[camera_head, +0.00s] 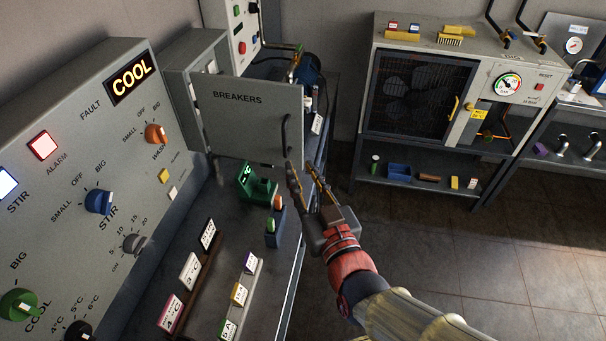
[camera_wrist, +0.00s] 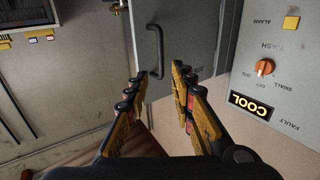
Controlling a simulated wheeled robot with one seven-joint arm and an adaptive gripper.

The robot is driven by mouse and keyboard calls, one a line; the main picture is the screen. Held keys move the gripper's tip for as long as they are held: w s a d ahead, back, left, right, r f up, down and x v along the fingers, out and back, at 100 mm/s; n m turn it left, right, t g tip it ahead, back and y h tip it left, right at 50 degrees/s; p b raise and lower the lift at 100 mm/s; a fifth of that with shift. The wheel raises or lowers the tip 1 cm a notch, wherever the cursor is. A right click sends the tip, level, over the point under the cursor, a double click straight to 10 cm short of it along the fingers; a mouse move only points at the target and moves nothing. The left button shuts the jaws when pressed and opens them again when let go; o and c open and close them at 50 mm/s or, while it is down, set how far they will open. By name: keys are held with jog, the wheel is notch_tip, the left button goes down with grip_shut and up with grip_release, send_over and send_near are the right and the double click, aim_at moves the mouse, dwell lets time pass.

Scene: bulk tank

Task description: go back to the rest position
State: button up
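My gripper (camera_head: 303,168) is open, with nothing between its fingers. It is in the middle of the camera_head view, at the end of my outstretched arm, just below the dark handle (camera_head: 285,136) of the grey BREAKERS door (camera_head: 245,120). In the wrist view my gripper (camera_wrist: 156,78) shows two yellow-and-black fingers spread apart. The door handle (camera_wrist: 160,45) shows beyond the fingertips, its lower end in line with the gap between them. The door stands ajar from its box. The frames do not show how far the handle is from the fingers.
A grey control panel (camera_head: 95,160) with a lit COOL sign stands at the left. A bench holds a green object (camera_head: 256,183) and label cards (camera_head: 189,272). A grey cabinet (camera_head: 425,90) stands over a shelf at the back right. The tiled floor (camera_head: 480,265) at the right is clear.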

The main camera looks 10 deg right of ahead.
dwell(0.6)
jog(key=s+a+f+n+g, duration=0.1)
jog(key=s+f+g, duration=0.25)
jog(key=f, duration=0.25)
jog(key=s+a+f+g, duration=0.2)
jog(key=s+f+g, duration=0.1)
jog(key=f+g, duration=0.25)
jog(key=s+d+r+m+g+h+p, duration=0.1)
jog(key=s+d+r+m+g+h, duration=0.1)
jog(key=s+d+r, duration=0.5)
jog(key=shift+s+d+r+g+p, duration=0.5)
jog(key=shift+d+r, duration=0.6)
jog(key=shift+d, duration=0.7)
